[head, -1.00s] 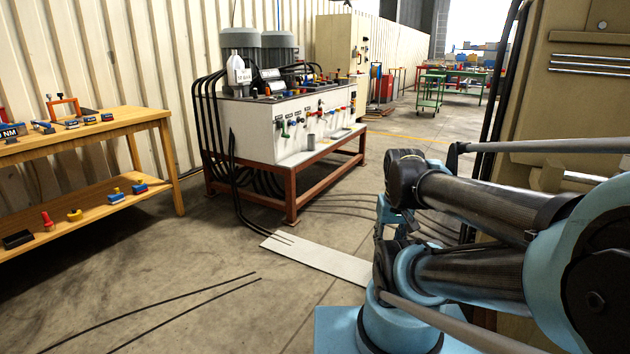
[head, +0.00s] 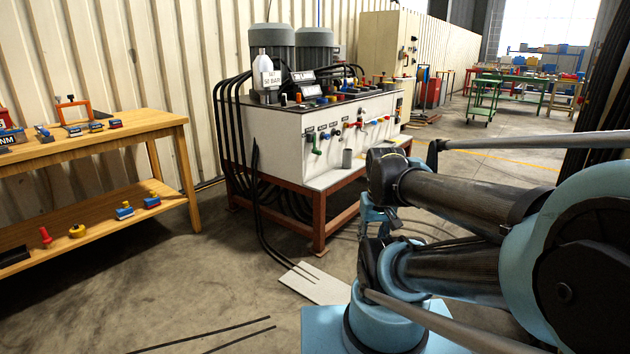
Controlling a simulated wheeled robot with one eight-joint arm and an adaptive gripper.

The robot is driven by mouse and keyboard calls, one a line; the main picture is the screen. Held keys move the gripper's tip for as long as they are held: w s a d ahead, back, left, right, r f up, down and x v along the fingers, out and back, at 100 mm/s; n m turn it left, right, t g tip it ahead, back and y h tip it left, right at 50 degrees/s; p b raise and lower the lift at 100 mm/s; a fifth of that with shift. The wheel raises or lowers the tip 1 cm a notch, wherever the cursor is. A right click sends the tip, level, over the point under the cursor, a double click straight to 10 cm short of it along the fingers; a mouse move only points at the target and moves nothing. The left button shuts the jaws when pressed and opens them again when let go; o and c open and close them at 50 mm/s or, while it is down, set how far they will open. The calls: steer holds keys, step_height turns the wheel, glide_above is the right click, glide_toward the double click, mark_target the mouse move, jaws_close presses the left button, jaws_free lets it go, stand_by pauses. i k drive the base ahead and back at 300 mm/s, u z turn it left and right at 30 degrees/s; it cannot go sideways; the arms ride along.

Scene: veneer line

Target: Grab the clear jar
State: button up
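No thing stands out surely as a clear jar. A pale, translucent-looking bottle (head: 262,63) stands upright on top of the white hydraulic unit (head: 280,143), at its left end, partly hidden by a small label card. A small grey cylinder (head: 347,158) stands on the ledge at the unit's front; I cannot tell if it is clear. My arm fills the right side of the head view. Its far end, apparently my gripper (head: 377,213), is small and partly hidden by my arm, apart from both. I cannot make out its fingers.
A wooden bench (head: 150,127) with small tools stands at the left. The unit rests on a red-brown frame (head: 319,215) with black hoses at its left side. A pale plate (head: 317,287) and dark rods lie on the floor. Open floor lies between bench and unit.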

mark_target(365, 147)
steer(key=z, duration=0.05)
steer(key=i, duration=1.4)
steer(key=z, duration=0.4)
steer(key=i, duration=1.25)
steer(key=z, duration=0.55)
steer(key=i, duration=0.8)
steer(key=z, duration=0.2)
